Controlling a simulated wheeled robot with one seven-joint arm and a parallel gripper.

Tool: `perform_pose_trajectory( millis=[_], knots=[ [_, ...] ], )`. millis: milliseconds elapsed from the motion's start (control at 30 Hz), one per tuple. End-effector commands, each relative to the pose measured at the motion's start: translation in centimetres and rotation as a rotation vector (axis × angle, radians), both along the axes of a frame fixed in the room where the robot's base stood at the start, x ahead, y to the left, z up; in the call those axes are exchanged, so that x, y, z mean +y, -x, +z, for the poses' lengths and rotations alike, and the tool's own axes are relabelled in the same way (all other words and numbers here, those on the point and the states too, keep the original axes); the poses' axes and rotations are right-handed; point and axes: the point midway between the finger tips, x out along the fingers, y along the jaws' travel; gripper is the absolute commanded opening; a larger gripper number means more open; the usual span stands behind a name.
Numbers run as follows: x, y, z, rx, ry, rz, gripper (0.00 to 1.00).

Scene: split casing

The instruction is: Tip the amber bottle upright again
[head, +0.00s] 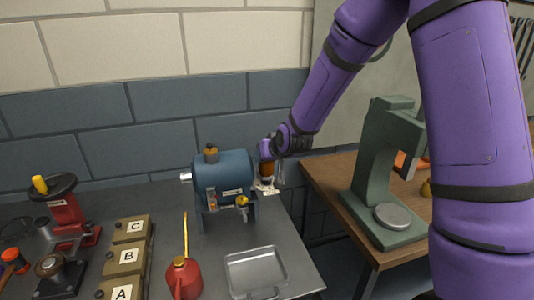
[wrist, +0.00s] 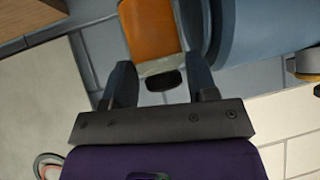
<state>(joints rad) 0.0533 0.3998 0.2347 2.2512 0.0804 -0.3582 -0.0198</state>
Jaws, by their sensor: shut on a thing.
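The amber bottle (wrist: 152,35) lies between the two fingers of my gripper (wrist: 160,72) in the wrist view. A pale band and a black piece like a cap (wrist: 165,81) show at its end nearest the palm. In the head view the bottle (head: 267,169) is a small amber patch beside the right end of the blue motor-like casing (head: 224,174). My gripper (head: 269,172) is shut on it there and partly hides it. The bottle's far end is cut off in the wrist view, and its exact tilt and any support are unclear.
The casing stands on the grey bench (head: 160,197) close by. A metal tray (head: 230,283), a red oil can (head: 184,279) and lettered boxes (head: 128,257) are in front. A green press (head: 384,165) stands on the wooden table (head: 325,180) at right, past a gap.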

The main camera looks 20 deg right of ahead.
Motion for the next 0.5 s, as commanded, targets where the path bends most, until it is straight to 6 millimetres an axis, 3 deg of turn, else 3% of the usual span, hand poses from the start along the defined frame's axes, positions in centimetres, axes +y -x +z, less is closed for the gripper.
perform_pose_trajectory(
  millis=[33, 500],
  knots=[
    [0.33, 0.70, -0.63, 0.020, 0.000, 0.007, 0.10],
    [0.45, 0.98, -0.96, 0.024, -0.001, 0.009, 0.11]
  ],
)
